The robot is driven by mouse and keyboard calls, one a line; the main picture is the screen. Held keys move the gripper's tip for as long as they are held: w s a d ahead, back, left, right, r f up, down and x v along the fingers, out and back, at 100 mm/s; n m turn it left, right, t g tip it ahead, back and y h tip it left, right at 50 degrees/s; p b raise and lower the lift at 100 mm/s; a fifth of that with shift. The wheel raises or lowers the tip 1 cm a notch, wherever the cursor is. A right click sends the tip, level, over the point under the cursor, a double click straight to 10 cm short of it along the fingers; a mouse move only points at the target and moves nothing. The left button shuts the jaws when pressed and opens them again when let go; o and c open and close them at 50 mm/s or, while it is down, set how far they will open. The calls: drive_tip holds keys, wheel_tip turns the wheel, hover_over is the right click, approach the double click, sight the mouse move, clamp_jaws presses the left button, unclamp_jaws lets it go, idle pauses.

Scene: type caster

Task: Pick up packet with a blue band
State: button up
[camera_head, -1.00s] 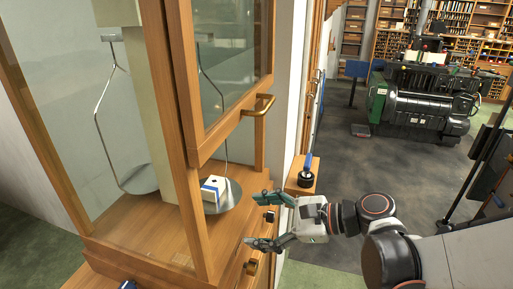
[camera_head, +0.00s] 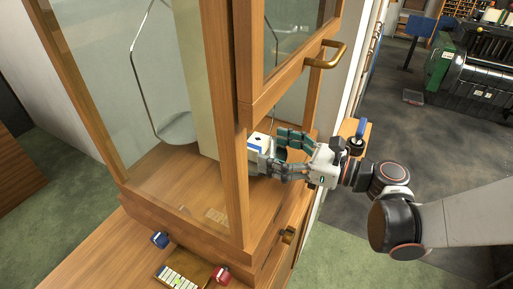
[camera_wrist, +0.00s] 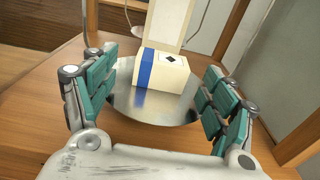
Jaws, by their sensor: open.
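The packet is a cream block with a blue band near one end and a small dark diamond mark. It shows as the packet (camera_wrist: 168,72) in the wrist view, resting on a round silver scale pan (camera_wrist: 140,113). In the head view the packet (camera_head: 258,142) is partly hidden behind the case's wooden post and my fingers. My gripper (camera_head: 266,150) reaches into the side of the case with its teal-padded fingers open. In the wrist view my gripper (camera_wrist: 161,66) has one finger on each side of the packet, with visible gaps and nothing held.
A glass-and-wood case (camera_head: 237,170) surrounds the scale, with its corner post close to my fingers. A second pan (camera_head: 178,128) hangs left. Blue and red small items and a tray (camera_head: 180,279) lie in front.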

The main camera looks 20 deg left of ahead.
sight(264, 144)
drive_tip(key=shift+w+a+r+b, duration=0.15)
drive_tip(key=shift+a+b, duration=0.15)
drive_tip(key=shift+a, duration=0.6)
drive_tip(key=shift+w+a+f+b, duration=0.1)
drive_tip(key=shift+a+b, duration=0.15)
drive_tip(key=shift+a, duration=0.7)
drive_tip(key=shift+w+a+r+b, duration=0.15)
drive_tip(key=shift+a+b, duration=0.15)
drive_tip(key=shift+a, duration=0.6)
drive_tip(key=shift+f, duration=0.1)
drive_tip(key=c, duration=1.3)
